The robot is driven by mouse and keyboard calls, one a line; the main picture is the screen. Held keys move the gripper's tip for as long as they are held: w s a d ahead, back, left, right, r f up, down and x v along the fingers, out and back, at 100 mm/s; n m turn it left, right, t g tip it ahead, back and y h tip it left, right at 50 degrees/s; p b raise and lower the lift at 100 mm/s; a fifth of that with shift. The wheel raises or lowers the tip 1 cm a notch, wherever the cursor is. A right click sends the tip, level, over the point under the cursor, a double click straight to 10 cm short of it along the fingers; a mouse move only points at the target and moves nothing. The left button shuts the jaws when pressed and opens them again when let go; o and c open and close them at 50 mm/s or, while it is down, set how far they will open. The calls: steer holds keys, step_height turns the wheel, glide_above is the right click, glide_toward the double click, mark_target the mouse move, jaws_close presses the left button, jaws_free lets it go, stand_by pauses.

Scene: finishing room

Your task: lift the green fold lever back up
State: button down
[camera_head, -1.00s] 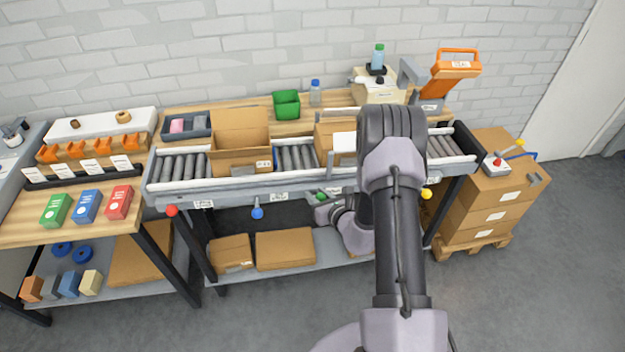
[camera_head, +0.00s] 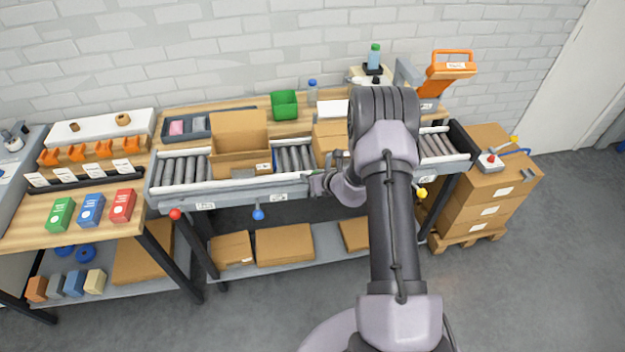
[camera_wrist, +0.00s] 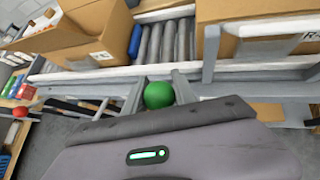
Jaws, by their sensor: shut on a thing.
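The green fold lever's round knob (camera_wrist: 158,94) sits between my two gripper fingers in the wrist view, at the front of the conveyor. My gripper (camera_wrist: 160,88) is shut on the knob. In the head view my gripper (camera_head: 316,185) is at the conveyor's front rail, below the right-hand carton; the green knob is hidden there behind my gripper. The lever's shaft cannot be made out.
Other levers with a red knob (camera_head: 175,214), a blue knob (camera_head: 258,215) and a yellow knob (camera_head: 421,192) hang along the front rail (camera_head: 230,196). An open carton (camera_head: 240,162) and another carton (camera_head: 328,143) stand on the rollers.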

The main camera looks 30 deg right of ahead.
steer(key=shift+f, duration=0.2)
stand_by(0.5)
steer(key=c, duration=1.3)
jaws_free()
steer(key=shift+o, duration=1.3)
steer(key=shift+w+d+f, duration=0.1)
steer(key=shift+w, duration=0.1)
steer(key=shift+s, duration=0.1)
steer(key=p+v, duration=0.2)
steer(key=v, duration=1.5)
steer(key=shift+r, duration=0.3)
steer(key=shift+s, duration=0.15)
